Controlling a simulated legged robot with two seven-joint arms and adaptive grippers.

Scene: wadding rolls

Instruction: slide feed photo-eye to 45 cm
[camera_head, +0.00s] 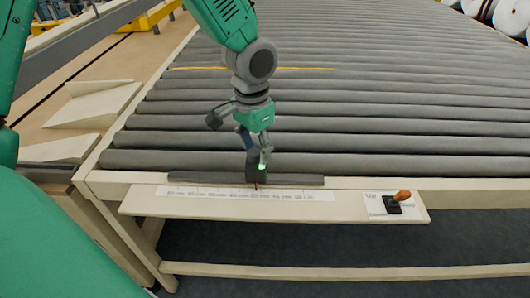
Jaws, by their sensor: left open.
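The photo-eye (257,180) is a dark block on a dark slide rail (205,178) along the front edge of the roller table. A small reddish pointer at its foot reaches the white scale strip (215,193). The pointer stands right of the strip's middle; the scale figures are too small to read surely. My left gripper (256,158) comes down from above, open, with its fingers at the top of the photo-eye. The fingers partly hide the block, and I cannot tell whether they touch it. My right gripper is not in view.
Grey rollers (400,130) fill the table behind the rail, with a yellow line (300,69) across them. A lever with an orange knob (402,196) stands on the ledge at the right. White rolls (510,15) lie at the far right. The rail is clear on both sides.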

